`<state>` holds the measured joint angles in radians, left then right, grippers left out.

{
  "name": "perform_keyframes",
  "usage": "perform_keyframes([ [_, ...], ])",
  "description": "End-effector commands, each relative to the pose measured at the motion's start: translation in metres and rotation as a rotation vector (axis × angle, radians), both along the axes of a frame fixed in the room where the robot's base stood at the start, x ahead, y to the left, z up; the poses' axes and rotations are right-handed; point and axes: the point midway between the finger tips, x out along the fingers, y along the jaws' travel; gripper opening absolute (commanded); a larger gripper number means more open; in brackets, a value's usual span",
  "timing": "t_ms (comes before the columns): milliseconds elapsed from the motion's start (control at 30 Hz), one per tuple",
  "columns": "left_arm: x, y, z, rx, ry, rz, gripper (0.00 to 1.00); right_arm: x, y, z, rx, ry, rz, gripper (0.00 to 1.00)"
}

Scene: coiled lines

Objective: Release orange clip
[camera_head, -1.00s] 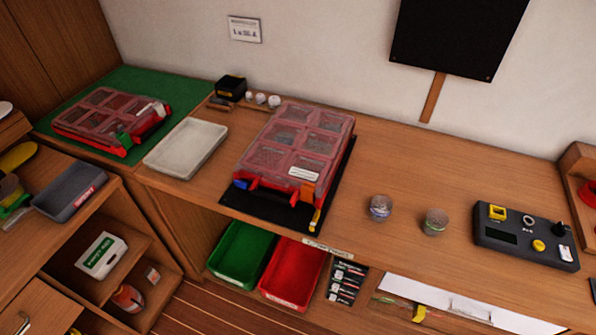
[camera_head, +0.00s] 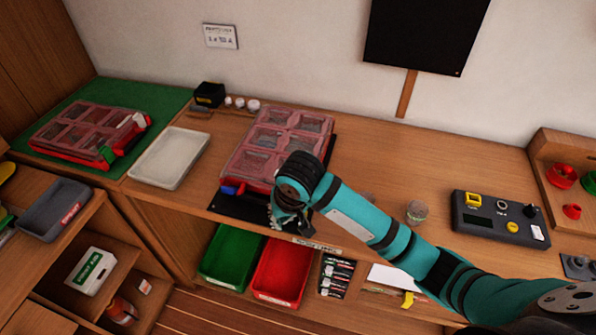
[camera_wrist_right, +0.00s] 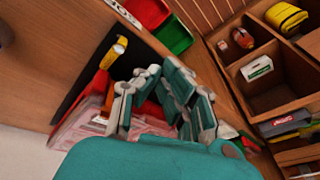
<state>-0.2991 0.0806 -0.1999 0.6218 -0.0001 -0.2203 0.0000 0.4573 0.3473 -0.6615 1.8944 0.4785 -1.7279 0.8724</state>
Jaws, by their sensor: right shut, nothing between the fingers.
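The organizer case (camera_head: 262,140) with a clear pinkish lid and red frame lies on a black mat (camera_head: 240,208) on the bench. Its blue clip (camera_head: 233,190) shows at the front left. The front right, where the orange clip was visible earlier, is hidden behind my right arm. My right gripper (camera_head: 277,214) is over the case's front edge, pointing down, shut and empty. In the right wrist view, the gripper (camera_wrist_right: 163,78) is close to the case (camera_wrist_right: 85,128); I cannot clearly pick out the orange clip or tell contact. My left gripper is not in view.
A white tray (camera_head: 168,158) is left of the case, and a second case (camera_head: 88,133) lies on a green mat. A small jar (camera_head: 416,212) and a control box (camera_head: 500,219) are to the right. Green (camera_head: 230,256) and red (camera_head: 283,272) bins sit below the bench edge.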

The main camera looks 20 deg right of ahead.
Motion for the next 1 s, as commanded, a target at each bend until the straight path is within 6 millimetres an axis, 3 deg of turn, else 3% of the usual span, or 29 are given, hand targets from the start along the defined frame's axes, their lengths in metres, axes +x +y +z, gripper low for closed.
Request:
perform_keyframes([
  [33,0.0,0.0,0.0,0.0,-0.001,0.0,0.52,0.018,-0.006,0.013,-0.024,-0.005,-0.039,0.0],
  [200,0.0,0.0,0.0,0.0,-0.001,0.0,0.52,0.06,-0.032,0.049,-0.089,0.002,-0.214,0.0],
  [400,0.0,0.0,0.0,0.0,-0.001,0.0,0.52,0.094,-0.063,0.091,-0.139,-0.008,-0.412,0.0],
  [600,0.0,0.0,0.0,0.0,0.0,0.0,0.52,0.107,-0.079,0.111,-0.157,-0.017,-0.508,0.0],
  [1000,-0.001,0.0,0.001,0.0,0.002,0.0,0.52,0.108,-0.081,0.112,-0.157,-0.017,-0.518,0.0],
])
